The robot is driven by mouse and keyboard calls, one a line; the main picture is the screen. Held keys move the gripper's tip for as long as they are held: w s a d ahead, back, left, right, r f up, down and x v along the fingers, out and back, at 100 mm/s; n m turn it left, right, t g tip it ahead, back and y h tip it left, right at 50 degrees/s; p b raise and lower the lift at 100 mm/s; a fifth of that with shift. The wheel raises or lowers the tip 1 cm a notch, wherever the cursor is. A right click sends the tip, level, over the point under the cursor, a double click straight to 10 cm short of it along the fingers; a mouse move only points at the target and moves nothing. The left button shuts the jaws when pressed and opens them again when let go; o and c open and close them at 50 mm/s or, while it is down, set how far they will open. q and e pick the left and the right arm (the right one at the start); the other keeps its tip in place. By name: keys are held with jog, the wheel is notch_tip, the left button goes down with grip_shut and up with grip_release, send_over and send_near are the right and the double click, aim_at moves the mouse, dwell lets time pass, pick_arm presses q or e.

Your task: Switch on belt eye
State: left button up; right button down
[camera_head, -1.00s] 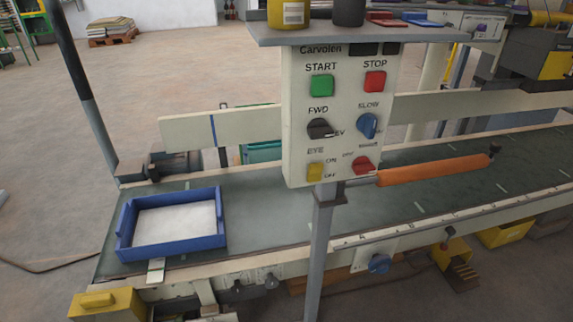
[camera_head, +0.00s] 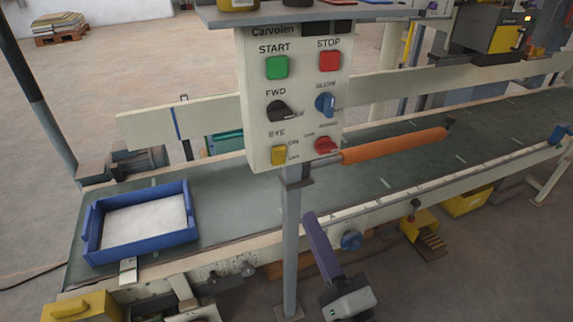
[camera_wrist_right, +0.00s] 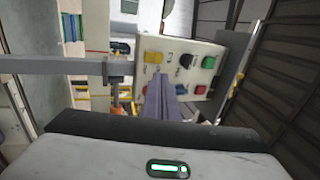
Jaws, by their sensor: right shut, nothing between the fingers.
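The control panel (camera_head: 293,100) stands on a grey post over the belt. The yellow EYE switch (camera_head: 279,155) is at its lower left, with small ON and OFF marks beside it; its setting is too small to tell. In the right wrist view the panel appears turned, and a yellow switch (camera_wrist_right: 153,57) shows near its left side. My right gripper (camera_head: 310,218) is shut and empty, its purple fingers pointing up, below and right of the panel and apart from it. The fingers also show in the wrist view (camera_wrist_right: 168,82). My left gripper is not in view.
The panel also carries a green START button (camera_head: 277,67), a red STOP button (camera_head: 329,61), and black, blue and red knobs. An orange roller handle (camera_head: 395,145) sticks out right of the panel. A blue tray (camera_head: 190,215) with white contents sits on the belt (camera_head: 225,190).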

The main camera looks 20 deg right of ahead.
aim_at(281, 151)
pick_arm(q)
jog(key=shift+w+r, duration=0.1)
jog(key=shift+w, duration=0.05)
pick_arm(e)
jog(key=shift+d+r, duration=0.1)
